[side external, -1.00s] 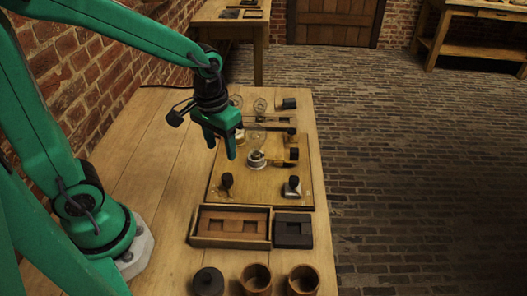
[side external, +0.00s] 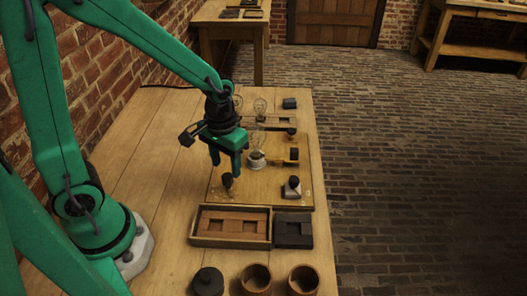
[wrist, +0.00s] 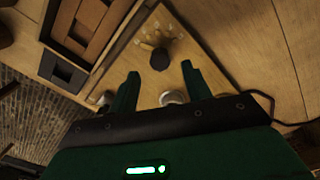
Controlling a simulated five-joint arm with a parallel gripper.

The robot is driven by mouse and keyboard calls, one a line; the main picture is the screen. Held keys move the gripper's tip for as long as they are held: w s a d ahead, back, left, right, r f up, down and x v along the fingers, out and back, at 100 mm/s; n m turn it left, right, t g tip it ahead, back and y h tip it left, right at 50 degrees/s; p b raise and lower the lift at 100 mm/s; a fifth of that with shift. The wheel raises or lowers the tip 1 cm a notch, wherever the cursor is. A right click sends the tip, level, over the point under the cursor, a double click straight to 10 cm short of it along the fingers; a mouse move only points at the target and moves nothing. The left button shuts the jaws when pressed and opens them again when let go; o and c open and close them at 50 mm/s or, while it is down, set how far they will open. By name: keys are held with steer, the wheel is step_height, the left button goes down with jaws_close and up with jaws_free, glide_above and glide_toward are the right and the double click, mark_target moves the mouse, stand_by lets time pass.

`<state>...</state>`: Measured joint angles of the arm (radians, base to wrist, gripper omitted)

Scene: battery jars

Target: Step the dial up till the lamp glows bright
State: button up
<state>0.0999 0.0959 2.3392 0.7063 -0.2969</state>
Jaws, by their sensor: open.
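The dial (side external: 227,181) has a black knob and stands at the front left of a wooden board (side external: 255,186). In the wrist view the dial (wrist: 160,58) shows a ring of small brass studs on one side. My gripper (side external: 226,167) is open just above the dial. In the wrist view the fingertips of my gripper (wrist: 160,71) are spread to either side of the knob, with nothing held. The lamp (side external: 257,140) is a clear glass bulb on a pale round base; I see no clear glow in it. The dial's pointer setting is too small to tell.
In front lie a wooden tray (side external: 200,226), a dark box (side external: 293,242), a black lidded jar (side external: 208,281) and two wooden cups. More bulbs (side external: 260,106) stand behind. The left tabletop is clear.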

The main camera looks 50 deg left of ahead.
mark_target(227, 176)
steer(key=shift+f, duration=2)
steer(key=c, duration=1)
steer(key=shift+m, duration=2.9)
